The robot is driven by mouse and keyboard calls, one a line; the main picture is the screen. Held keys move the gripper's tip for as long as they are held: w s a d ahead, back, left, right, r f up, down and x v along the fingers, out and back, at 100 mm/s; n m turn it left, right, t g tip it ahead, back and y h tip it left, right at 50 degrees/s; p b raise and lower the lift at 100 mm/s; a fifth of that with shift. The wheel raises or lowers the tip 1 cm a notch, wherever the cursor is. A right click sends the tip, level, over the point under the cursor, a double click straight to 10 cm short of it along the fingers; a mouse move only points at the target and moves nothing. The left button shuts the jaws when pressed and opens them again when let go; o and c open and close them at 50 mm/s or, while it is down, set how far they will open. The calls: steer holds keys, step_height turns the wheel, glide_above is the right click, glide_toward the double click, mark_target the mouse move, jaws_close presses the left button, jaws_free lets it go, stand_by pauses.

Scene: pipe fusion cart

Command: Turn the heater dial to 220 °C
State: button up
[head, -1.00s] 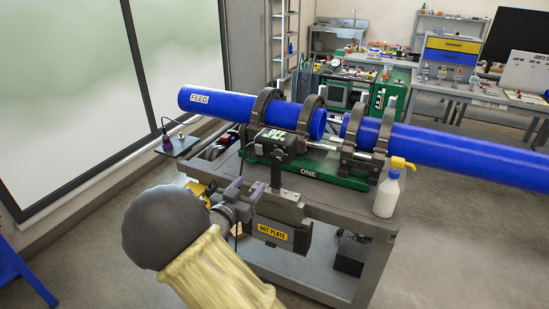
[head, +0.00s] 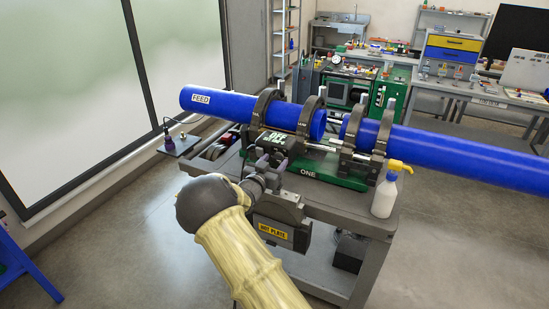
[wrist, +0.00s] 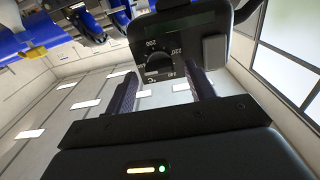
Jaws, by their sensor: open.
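The heater's dial (wrist: 158,64) is a dark round knob on the front of a dark control box (wrist: 185,42), below a dark display strip, in the wrist view. Marks 200, 220 and what looks like 240 ring it; I cannot tell which one it points at. My gripper (wrist: 162,80) is open, one finger to each side of the dial, with the knob between the tips; contact cannot be told. In the head view my gripper (head: 272,172) is at the control box and hides the dial.
The cart (head: 345,212) carries a green clamp machine (head: 330,172) with two blue pipes (head: 232,108) in its dark clamps. A spray bottle (head: 385,192) with a yellow top stands at the cart's right corner. Open floor lies to the right.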

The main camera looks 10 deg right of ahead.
steer(key=shift+w+d, duration=0.45)
steer(key=shift+w, duration=0.15)
steer(key=shift+a, duration=0.1)
steer(key=c, duration=1)
